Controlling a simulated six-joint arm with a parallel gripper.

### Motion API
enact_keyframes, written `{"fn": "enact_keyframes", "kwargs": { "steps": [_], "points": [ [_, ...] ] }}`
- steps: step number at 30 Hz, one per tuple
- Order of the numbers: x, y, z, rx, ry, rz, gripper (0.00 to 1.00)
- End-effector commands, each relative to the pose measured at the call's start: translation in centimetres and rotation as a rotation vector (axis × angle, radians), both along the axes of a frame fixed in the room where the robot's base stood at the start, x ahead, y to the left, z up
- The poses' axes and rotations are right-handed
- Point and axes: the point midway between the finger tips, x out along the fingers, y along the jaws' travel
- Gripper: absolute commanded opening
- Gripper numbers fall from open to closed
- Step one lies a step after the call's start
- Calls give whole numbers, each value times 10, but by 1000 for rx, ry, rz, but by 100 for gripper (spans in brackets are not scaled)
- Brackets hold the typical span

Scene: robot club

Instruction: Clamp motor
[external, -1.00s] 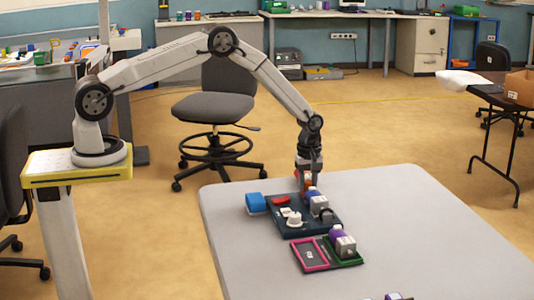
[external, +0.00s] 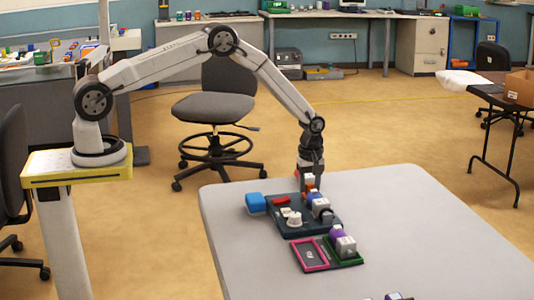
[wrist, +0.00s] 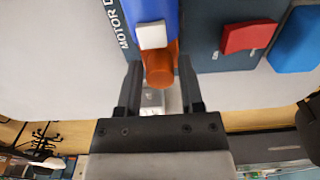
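A dark board (external: 280,222) lies on the grey table, with lettering starting "MOTOR D" in the wrist view. On its right side is a blue cylinder (wrist: 150,12), apparently the motor, with a grey block (external: 322,205) at its near end. A white block (wrist: 152,35) shows over the blue body, and an orange rounded part (wrist: 160,68) lies beyond it. My gripper (wrist: 160,92) is at the board's far edge, fingers apart on either side of the orange part's end, with visible gaps. It also shows in the external view (external: 311,178). Contact underneath is hidden.
A red piece (external: 281,199) and white parts (external: 292,217) sit on the board. A blue block (external: 256,203) is at its left. In front are a pink-framed tray (external: 311,268) and a green tray (external: 352,262) holding a purple-and-grey part (external: 341,241). The table's right is clear.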

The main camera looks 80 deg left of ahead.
Motion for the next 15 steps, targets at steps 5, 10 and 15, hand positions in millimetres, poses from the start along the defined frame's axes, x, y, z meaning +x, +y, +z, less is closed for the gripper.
{"fn": "enact_keyframes", "kwargs": {
  "steps": [5,10,15],
  "points": [
    [0,0,2,0,0,0,48],
    [0,0,10,0,-2,0,48],
    [0,0,20,0,-1,0,48]
  ]
}}
